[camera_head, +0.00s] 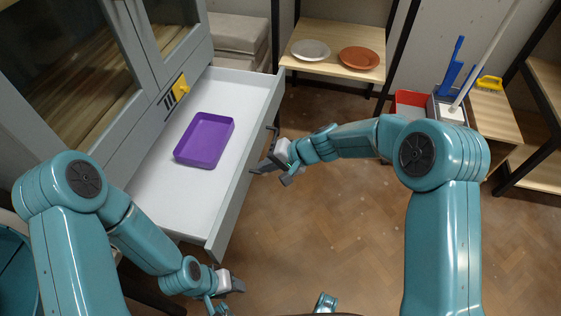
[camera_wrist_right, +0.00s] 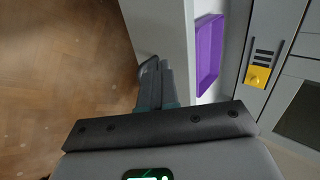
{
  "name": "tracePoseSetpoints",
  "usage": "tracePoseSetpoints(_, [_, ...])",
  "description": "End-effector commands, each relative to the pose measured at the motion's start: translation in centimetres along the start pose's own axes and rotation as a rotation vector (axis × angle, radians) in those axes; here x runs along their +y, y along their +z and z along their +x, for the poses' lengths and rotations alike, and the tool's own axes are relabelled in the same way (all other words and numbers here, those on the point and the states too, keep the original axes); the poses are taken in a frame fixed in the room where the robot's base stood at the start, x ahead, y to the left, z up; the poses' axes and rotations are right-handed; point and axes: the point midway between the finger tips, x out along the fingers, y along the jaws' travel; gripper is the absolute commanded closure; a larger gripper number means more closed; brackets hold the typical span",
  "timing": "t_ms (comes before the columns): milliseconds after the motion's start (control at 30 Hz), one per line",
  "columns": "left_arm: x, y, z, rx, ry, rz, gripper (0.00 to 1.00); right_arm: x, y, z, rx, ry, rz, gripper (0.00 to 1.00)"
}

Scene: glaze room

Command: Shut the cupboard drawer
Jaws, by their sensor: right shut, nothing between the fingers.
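The cupboard drawer (camera_head: 237,192) stands pulled out from the grey cupboard (camera_head: 142,100). Its inside is white and a purple tray (camera_head: 205,140) lies in it. A dark handle shows on its front, partly behind my right gripper (camera_head: 268,168). My right gripper is shut and empty, just outside the drawer front. In the right wrist view its fingertips (camera_wrist_right: 156,66) are together close to the drawer front (camera_wrist_right: 157,30); I cannot tell whether they touch. My left gripper (camera_head: 232,287) is low, near the drawer's near end, and its jaw opening is unclear.
A shelf (camera_head: 330,67) behind the drawer holds a grey plate (camera_head: 310,50) and a brown plate (camera_head: 358,58). A red bin (camera_head: 408,101) and cleaning tools stand at the right back. The wooden floor (camera_head: 330,220) before the drawer is clear. A yellow fixture (camera_head: 182,85) sits on the cupboard.

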Motion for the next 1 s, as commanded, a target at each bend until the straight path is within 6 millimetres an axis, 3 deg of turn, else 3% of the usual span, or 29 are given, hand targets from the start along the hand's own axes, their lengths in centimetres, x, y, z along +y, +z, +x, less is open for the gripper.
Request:
tracePoseSetpoints(200, [0.1, 0.0, -0.3, 0.000, 0.000, 0.000, 0.47, -2.0, 0.0, 1.8, 0.000, 0.000, -0.003, 1.00])
tracePoseSetpoints(733, [0.1, 0.0, -0.2, 0.001, 0.000, 0.000, 0.47, -2.4, 0.0, 2.4, 0.001, 0.000, -0.002, 1.00])
tracePoseSetpoints(1000, [-0.1, 0.0, 0.2, 0.000, 0.000, 0.000, 0.47, -4.3, 0.8, 4.6, -0.002, 0.000, -0.004, 1.00])
